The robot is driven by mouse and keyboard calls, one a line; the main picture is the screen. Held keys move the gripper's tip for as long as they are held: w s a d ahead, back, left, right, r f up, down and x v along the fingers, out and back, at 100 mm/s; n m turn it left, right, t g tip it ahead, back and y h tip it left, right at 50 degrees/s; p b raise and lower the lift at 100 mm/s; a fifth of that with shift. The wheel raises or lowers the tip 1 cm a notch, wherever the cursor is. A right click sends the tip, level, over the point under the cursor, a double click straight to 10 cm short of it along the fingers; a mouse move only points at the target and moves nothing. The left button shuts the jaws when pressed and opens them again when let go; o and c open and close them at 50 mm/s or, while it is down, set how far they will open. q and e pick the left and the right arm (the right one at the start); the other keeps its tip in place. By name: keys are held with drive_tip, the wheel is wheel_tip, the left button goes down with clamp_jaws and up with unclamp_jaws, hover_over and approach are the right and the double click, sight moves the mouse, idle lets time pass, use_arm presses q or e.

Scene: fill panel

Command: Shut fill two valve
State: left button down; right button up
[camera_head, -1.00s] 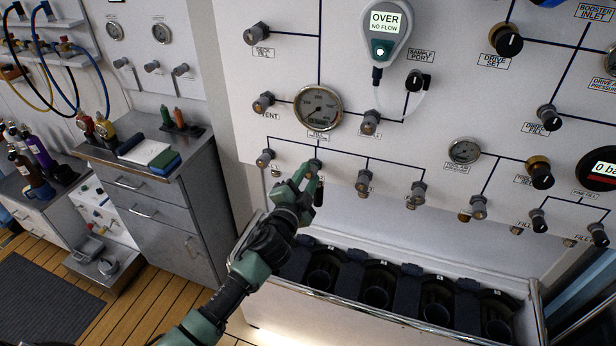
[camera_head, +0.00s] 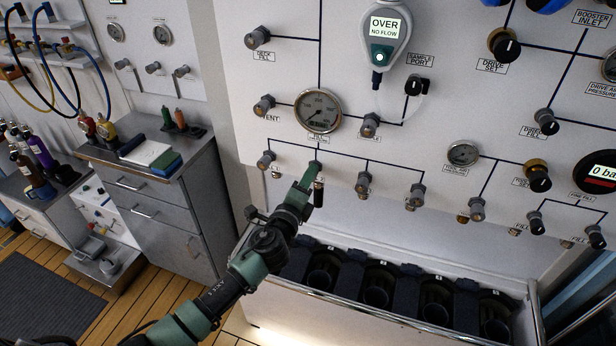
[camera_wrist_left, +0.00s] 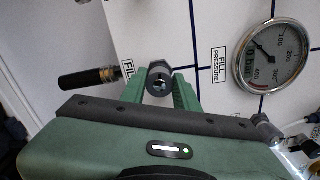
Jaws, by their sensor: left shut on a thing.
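The row of fill valves runs along the lower panel. The second from the left, the fill two valve (camera_head: 316,165), is a small grey knob just at my left gripper's fingertips. My left gripper (camera_head: 312,175) reaches up to it from below. In the left wrist view the dark round knob (camera_wrist_left: 160,84) sits between the two green fingers of the gripper (camera_wrist_left: 158,92), which are shut on it. A black cylinder with a brass end (camera_wrist_left: 88,77) hangs beside it, and the FILL label there is partly hidden. My right gripper is not in view.
Other fill valves stand close by, on the left (camera_head: 265,160) and right (camera_head: 364,180). A gauge (camera_head: 318,110) is above, also in the wrist view (camera_wrist_left: 272,56). A fill trough with dark round holders has its front rim (camera_head: 400,326) below the arm.

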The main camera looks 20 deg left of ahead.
use_arm(q)
drive_tip(key=shift+d+m+p, duration=0.15)
drive_tip(key=shift+m+p, duration=2.4)
drive_tip(key=shift+m, duration=5.25)
drive_tip(key=shift+f, duration=0.1)
drive_tip(key=c, duration=1.1)
unclamp_jaws()
